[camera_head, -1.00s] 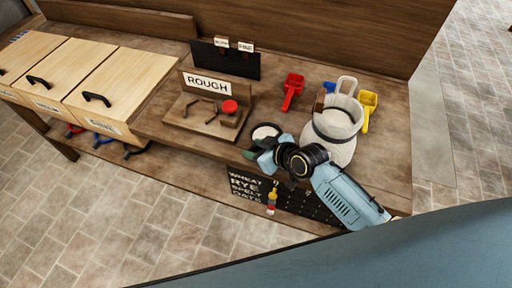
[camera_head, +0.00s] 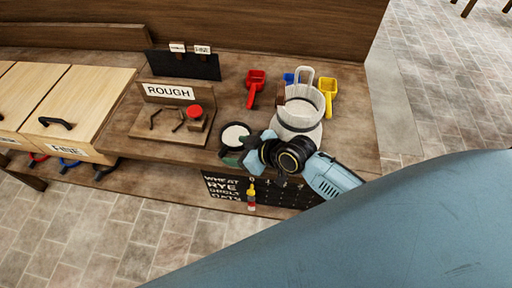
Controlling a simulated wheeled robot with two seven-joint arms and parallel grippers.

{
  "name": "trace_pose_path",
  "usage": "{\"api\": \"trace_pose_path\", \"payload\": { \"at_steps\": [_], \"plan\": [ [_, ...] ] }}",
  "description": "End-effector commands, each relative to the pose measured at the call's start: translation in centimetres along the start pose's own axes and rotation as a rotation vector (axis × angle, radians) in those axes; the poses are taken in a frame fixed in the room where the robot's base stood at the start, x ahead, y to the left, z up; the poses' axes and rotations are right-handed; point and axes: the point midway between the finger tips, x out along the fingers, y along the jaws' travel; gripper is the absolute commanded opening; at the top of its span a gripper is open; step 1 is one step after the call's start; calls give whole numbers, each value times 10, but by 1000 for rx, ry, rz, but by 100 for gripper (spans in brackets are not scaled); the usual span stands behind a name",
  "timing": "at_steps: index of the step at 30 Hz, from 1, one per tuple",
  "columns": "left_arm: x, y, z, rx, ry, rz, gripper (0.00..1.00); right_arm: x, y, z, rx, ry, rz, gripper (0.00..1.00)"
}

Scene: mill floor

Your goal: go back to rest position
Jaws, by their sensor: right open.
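My right gripper (camera_head: 236,155) is over the front edge of the wooden bench (camera_head: 150,148), its arm coming in from the lower right. It is open, and I see nothing between its fingers. A round white-topped item (camera_head: 235,136) lies on the bench just behind the fingers; whether they touch it I cannot tell. A whitish sack-like container (camera_head: 299,108) with an open top stands behind my right wrist, its lower part partly hidden by it. My left gripper is not in view.
A ROUGH stand (camera_head: 168,122) with a red knob (camera_head: 194,111) is left of the gripper. Red (camera_head: 255,84), blue (camera_head: 290,78) and yellow (camera_head: 328,92) scoops lie behind. Wooden drawers (camera_head: 75,110) are at left. A grain board (camera_head: 225,187) hangs on the front. The tiled floor in front is clear.

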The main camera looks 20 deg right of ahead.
Motion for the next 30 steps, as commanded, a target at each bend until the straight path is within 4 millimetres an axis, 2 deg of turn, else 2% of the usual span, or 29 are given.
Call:
{"api": "trace_pose_path", "payload": {
  "at_steps": [1,6,12,24,30],
  "plan": [
    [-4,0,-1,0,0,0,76,-14,0,0,-4,-2,-1,64],
    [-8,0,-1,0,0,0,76,-51,0,0,-2,-2,-1,64],
    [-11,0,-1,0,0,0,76,-77,0,0,-1,-1,0,64],
    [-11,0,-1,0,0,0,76,-84,-2,0,1,-4,-1,64],
    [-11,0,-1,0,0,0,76,-96,-22,15,34,-114,14,64]
  ]
}}
